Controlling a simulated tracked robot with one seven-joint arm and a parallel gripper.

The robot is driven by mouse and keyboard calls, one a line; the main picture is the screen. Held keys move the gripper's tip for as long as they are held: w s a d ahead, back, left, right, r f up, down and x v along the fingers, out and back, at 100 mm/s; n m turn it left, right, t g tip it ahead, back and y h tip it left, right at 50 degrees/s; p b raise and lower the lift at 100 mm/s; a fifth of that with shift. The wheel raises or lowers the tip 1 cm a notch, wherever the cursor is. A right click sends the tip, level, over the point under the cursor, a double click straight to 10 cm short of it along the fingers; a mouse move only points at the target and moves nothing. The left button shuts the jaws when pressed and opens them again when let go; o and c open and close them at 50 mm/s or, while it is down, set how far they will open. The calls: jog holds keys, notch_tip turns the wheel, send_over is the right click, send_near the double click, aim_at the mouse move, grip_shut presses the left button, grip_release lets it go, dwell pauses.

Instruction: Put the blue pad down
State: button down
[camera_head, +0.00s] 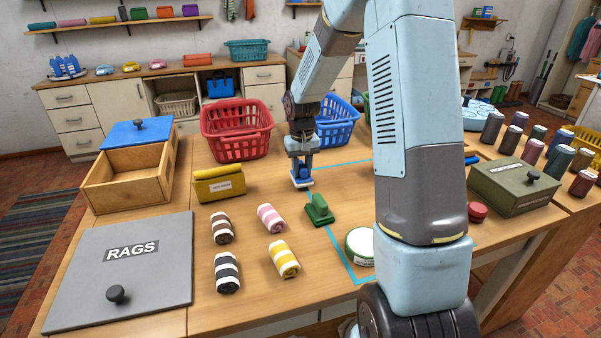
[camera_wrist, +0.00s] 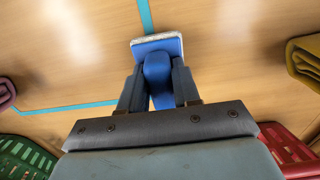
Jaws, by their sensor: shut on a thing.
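The blue pad (camera_head: 302,183) has a blue handle and a pale underside. My gripper (camera_head: 301,165) is shut on its handle, in the middle of the table. In the wrist view the blue pad (camera_wrist: 156,45) sticks out beyond the fingertips of my gripper (camera_wrist: 158,88), which clasp its blue handle from both sides. The pad is close to the wooden tabletop; I cannot tell whether it touches it. It is near the left side of the turquoise tape outline (camera_head: 337,247), which my arm partly hides.
A green pad (camera_head: 319,210) stands just in front. A red basket (camera_head: 237,131) and a blue basket (camera_head: 336,122) stand behind. A round tin (camera_head: 360,246) is front right.

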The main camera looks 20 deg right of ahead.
aim_at(302, 166)
jog(key=shift+f, duration=0.7)
jog(key=c, duration=0.8)
grip_release()
notch_tip(302, 166, up, 12)
jog(key=s+r+t, duration=0.3)
jog(key=s+r, duration=0.9)
jog(key=s, duration=0.3)
jog(key=s+r+t, duration=0.2)
jog(key=s, duration=1.4)
jog(key=shift+s+a+t, duration=0.2)
jog(key=shift+s+t, duration=0.05)
jog(key=shift+t, duration=0.05)
